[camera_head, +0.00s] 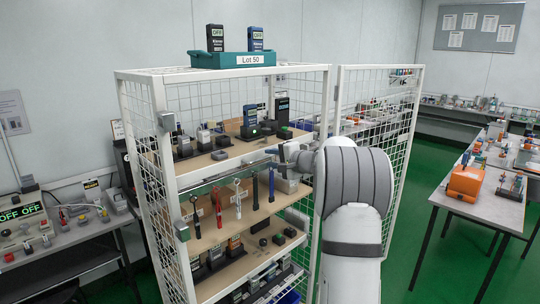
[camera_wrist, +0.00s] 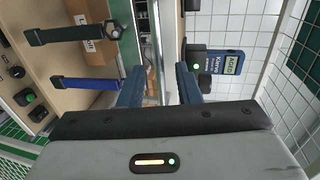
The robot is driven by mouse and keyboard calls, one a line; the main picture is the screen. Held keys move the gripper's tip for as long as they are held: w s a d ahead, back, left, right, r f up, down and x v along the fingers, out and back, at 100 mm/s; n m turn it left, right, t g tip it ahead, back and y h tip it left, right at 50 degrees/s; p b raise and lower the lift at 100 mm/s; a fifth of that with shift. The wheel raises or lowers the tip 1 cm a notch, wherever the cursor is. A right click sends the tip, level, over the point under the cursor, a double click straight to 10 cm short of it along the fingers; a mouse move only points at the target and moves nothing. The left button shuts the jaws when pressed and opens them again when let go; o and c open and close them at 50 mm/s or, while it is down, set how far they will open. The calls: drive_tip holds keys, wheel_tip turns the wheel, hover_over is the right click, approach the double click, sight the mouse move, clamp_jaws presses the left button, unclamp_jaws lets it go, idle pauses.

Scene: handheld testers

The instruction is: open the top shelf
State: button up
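The top shelf (camera_head: 215,160) is a wooden board in a white mesh cabinet, with several handheld testers on it. Its pale front edge runs along the cabinet front. My gripper (camera_head: 277,152) is at the right part of this edge. In the wrist view, my gripper's two dark blue fingers (camera_wrist: 159,85) are apart. A pale metal edge or rail (camera_wrist: 166,45) runs between them; contact cannot be told. A blue tester (camera_wrist: 225,62) on the top shelf shows to the right there. My arm hides the right end of the shelf in the head view.
The mesh door (camera_head: 378,110) stands open at right, beside my arm. A lower shelf (camera_head: 215,230) holds tools and small devices. A teal bin (camera_head: 228,60) labelled Lot 50 sits on top of the cabinet. Benches stand at left and right, with green floor between.

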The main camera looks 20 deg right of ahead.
drive_tip(key=shift+x, duration=1.15)
clamp_jaws()
